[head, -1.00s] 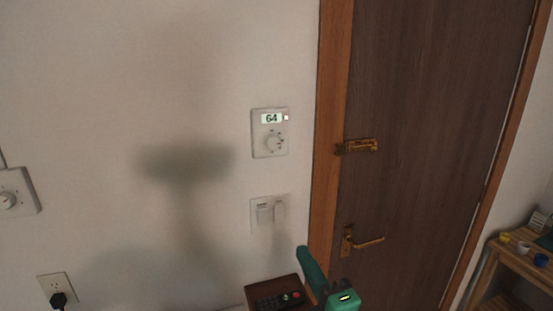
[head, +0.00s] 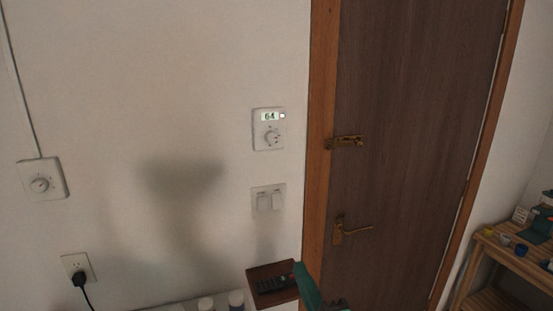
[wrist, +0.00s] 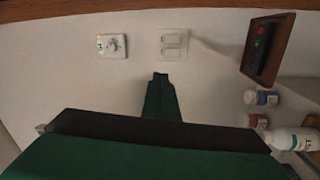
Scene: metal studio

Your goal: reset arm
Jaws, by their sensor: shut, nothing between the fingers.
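My green gripper (wrist: 161,80) points up the middle of the wrist view, its fingers together with nothing held. In the head view, a green part of my arm (head: 308,287) shows at the bottom edge, in front of the shelf's right end; the rest is out of frame. The gripper appears below the double light switch (wrist: 174,44) in the wrist view, and I see no contact with it. A thermostat (head: 268,129) reading 64 is above that switch in the head view.
A small brown wall shelf (head: 258,272) holding a remote (head: 272,285) is close beside my arm. Bottles (wrist: 292,139) stand below it. A brown door (head: 410,130) with latch and handle is at right, then a wooden table (head: 515,258). A dial and plugged outlet are at left.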

